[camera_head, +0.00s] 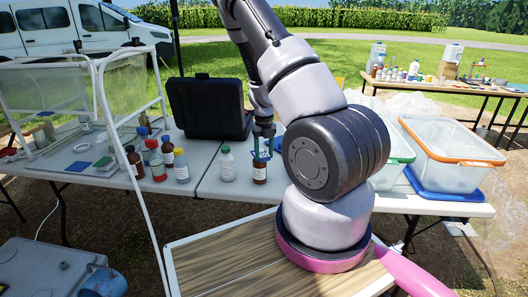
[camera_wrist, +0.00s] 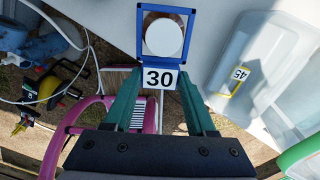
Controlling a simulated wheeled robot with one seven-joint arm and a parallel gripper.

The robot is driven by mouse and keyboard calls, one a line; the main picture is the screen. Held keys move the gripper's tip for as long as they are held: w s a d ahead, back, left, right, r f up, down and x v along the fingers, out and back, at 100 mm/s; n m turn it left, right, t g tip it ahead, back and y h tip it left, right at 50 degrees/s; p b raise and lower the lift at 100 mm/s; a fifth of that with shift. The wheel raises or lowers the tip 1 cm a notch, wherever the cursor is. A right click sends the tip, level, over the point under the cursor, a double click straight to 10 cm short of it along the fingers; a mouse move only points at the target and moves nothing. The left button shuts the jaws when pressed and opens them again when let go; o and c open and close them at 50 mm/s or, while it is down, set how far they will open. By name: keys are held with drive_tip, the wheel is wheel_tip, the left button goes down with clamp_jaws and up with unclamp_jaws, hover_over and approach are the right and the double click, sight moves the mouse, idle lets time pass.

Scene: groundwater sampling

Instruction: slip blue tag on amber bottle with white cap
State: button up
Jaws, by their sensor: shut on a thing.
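My gripper (camera_wrist: 160,92) is shut on the blue tag (camera_wrist: 138,42), a square open frame with a white plate marked 30. The plate lies between the green fingertips. In the wrist view a round white cap (camera_wrist: 164,37) shows inside the frame's opening, with a little brown below it. In the head view my gripper (camera_head: 262,143) is right above the amber bottle (camera_head: 260,173), which stands upright on the table with a white label. Its cap is partly hidden by the fingers. I cannot tell whether the frame is above the cap or around it.
A bottle with a green cap (camera_head: 227,165) stands close to the left, with several amber bottles (camera_head: 168,154) beyond it. A black case (camera_head: 208,107) is behind. Clear bins (camera_head: 446,152) stand to the right.

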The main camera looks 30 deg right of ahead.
drive_tip(key=shift+f, duration=0.3)
drive_tip(key=o, duration=1.1)
drive_tip(key=shift+c, duration=0.2)
drive_tip(key=shift+r, duration=0.1)
wheel_tip(320, 180, up, 11)
